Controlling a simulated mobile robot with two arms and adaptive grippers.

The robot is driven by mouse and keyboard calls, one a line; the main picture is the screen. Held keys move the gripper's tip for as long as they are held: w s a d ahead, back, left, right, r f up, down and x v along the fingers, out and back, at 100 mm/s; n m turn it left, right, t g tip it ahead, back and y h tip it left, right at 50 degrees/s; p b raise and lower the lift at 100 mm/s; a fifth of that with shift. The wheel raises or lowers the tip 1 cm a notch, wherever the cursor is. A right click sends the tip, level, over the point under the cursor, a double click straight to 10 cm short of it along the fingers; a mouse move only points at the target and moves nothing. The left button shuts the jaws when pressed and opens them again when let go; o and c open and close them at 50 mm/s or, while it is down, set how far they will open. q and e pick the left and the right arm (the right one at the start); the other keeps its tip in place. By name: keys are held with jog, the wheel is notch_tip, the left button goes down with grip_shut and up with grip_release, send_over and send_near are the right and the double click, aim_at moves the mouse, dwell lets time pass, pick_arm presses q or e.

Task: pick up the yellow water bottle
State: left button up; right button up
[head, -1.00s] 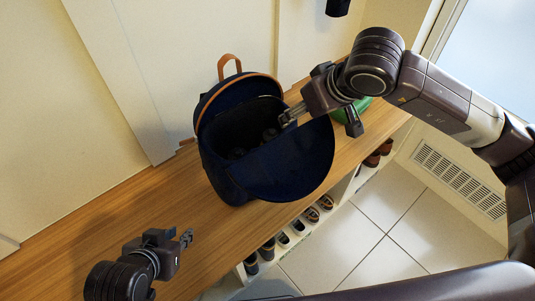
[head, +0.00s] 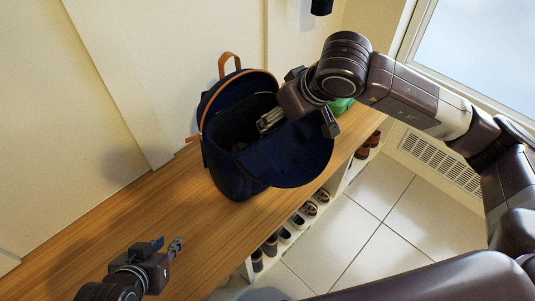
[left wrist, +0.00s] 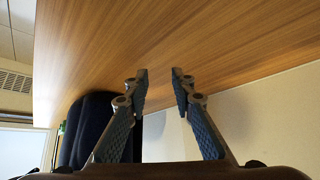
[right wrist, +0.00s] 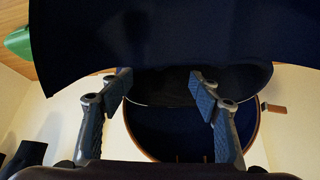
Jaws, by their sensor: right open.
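I cannot see a yellow water bottle in any view. A dark blue backpack (head: 235,185) with tan trim stands on the wooden bench, its front flap folded open. Its inside is dark, and some dim shapes in it cannot be made out. My right gripper (head: 268,121) is open and empty at the backpack's opening, over the flap; its spread fingers show in the right wrist view (right wrist: 159,80) with the dark blue fabric (right wrist: 180,35) close by. My left gripper (head: 175,247) is open and empty above the bench at the lower left, apart from the backpack.
The wooden bench (head: 130,225) is clear left of the backpack. A green object (head: 341,105) sits partly hidden behind my right gripper. Several shoes (head: 298,221) stand in cubbies below the bench. A wall (head: 60,120) runs behind, and tiled floor (head: 350,235) lies in front.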

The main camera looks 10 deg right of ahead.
aim_at(273, 128)
pick_arm(q)
jog(key=shift+w+d+r+t, duration=0.15)
jog(key=shift+w, duration=0.25)
jog(key=shift+w+d+r+t, duration=0.15)
jog(key=shift+w, duration=0.2)
pick_arm(e)
jog(key=shift+x, duration=1.15)
jog(key=x, duration=0.2)
jog(key=b+x, duration=0.1)
jog(key=x, duration=0.2)
jog(key=shift+s+f, duration=0.2)
jog(key=shift+f, duration=0.15)
pick_arm(q)
jog(key=w+d+r+t+h, duration=0.1)
jog(key=w+r+t, duration=0.2)
jog(key=w+r, duration=0.1)
jog(key=shift+w+d+r, duration=0.15)
jog(key=shift+w+d, duration=0.15)
jog(key=shift+d, duration=0.05)
pick_arm(e)
jog(key=shift+o, duration=0.2)
jog(key=shift+d, duration=0.1)
